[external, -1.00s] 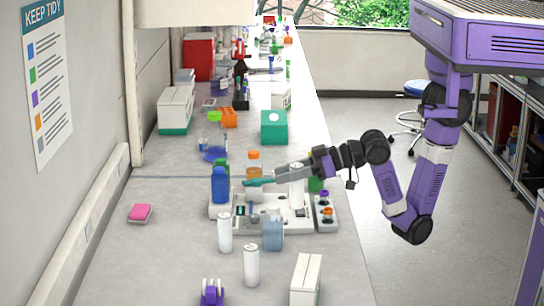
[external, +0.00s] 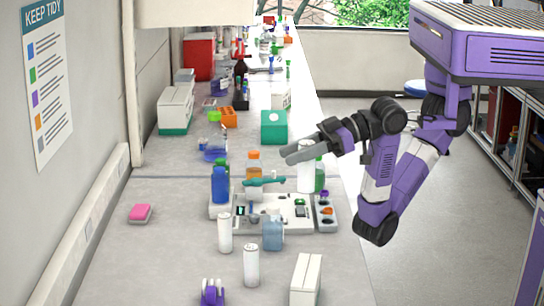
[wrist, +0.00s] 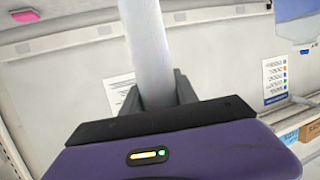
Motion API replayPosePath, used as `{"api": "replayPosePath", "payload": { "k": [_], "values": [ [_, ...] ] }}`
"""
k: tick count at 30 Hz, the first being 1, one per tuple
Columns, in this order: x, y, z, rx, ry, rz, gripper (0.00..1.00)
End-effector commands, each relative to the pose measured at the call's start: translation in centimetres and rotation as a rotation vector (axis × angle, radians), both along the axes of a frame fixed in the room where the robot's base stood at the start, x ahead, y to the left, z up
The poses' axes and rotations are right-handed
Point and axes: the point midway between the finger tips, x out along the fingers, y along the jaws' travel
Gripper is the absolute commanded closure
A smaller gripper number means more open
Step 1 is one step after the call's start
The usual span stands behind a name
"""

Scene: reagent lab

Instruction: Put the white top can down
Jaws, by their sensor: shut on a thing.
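My gripper (external: 304,152) is shut on a white can (external: 306,176) and holds it upright. The can is raised above the back right of the white equipment tray (external: 272,226), in front of a green bottle (external: 320,176). In the wrist view the can (wrist: 148,50) rises between the grey fingers (wrist: 154,98); its lower end is hidden by my gripper. Two other white cans stand on the bench in front of the tray, one at the left (external: 225,233) and one nearer the camera (external: 251,266).
A blue bottle (external: 220,185) and an orange-capped bottle (external: 254,166) stand by the tray. A translucent blue jug (external: 272,232) is at its front. A white carton (external: 305,280) and a purple rack (external: 212,293) stand nearer. The bench left of the cans is mostly clear, with a pink block (external: 140,213).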

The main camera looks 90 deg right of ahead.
Motion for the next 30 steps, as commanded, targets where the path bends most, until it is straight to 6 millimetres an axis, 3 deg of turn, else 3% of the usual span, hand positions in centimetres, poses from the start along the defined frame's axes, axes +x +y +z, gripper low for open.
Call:
{"api": "replayPosePath", "payload": {
  "k": [4,11,30],
  "values": [
    [-0.8,2.0,0.5,-0.002,-0.001,0.01,1.0],
    [-0.7,1.6,-1.4,-0.003,0.001,-0.008,1.0],
    [-0.8,1.4,-15.3,-0.004,0.004,-0.011,1.0]
  ]
}}
